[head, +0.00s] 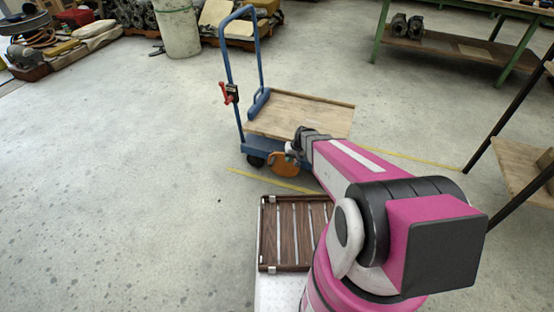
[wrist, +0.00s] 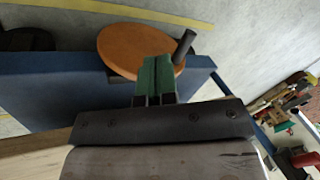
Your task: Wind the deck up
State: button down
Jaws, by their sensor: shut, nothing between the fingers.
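The trolley has a wooden deck (head: 300,115) on a blue frame (wrist: 50,85) with a tall blue push handle (head: 227,60). An orange handwheel (head: 285,164) is on the trolley's near side, and it also shows in the wrist view (wrist: 118,45). A dark crank knob (wrist: 184,46) stands out from its rim. My gripper (wrist: 156,65) is shut and empty, with green fingertips together in front of the wheel, left of the knob. They overlap the wheel in the wrist view; I cannot tell whether they touch it. In the head view my arm partly hides the gripper.
A red clamp-like part (head: 227,93) is on the handle post. A slatted brown rack (head: 285,225) lies below my arm. Yellow floor lines pass the trolley. A green-legged bench (head: 440,50) and a wooden shelf (head: 520,165) are at right. The floor at left is clear.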

aim_at(272, 161)
notch_tip(272, 161, up, 4)
jog(key=w+m+t+y, duration=0.1)
jog(key=w+m+y, duration=0.2)
jog(key=m, duration=0.3)
jog(key=x, duration=1.3)
jog(key=shift+w+d+f, duration=0.15)
jog(key=shift+w+f, duration=0.05)
jog(key=shift+f, duration=0.35)
jog(key=shift+h, duration=0.5)
jog(key=shift+w+a+f+h, duration=0.15)
jog(key=shift+a+f+h, duration=0.05)
jog(key=shift+a+h, duration=0.2)
jog(key=shift+w+a+f+h, duration=0.2)
jog(key=shift+a+h, duration=0.2)
jog(key=shift+a, duration=0.05)
jog(key=a+f+h, duration=0.1)
jog(key=a+f+g+h, duration=0.1)
jog(key=h, duration=0.1)
jog(key=w+a+f+g+h, duration=0.1)
jog(key=h, duration=0.1)
jog(key=shift+f, duration=0.55)
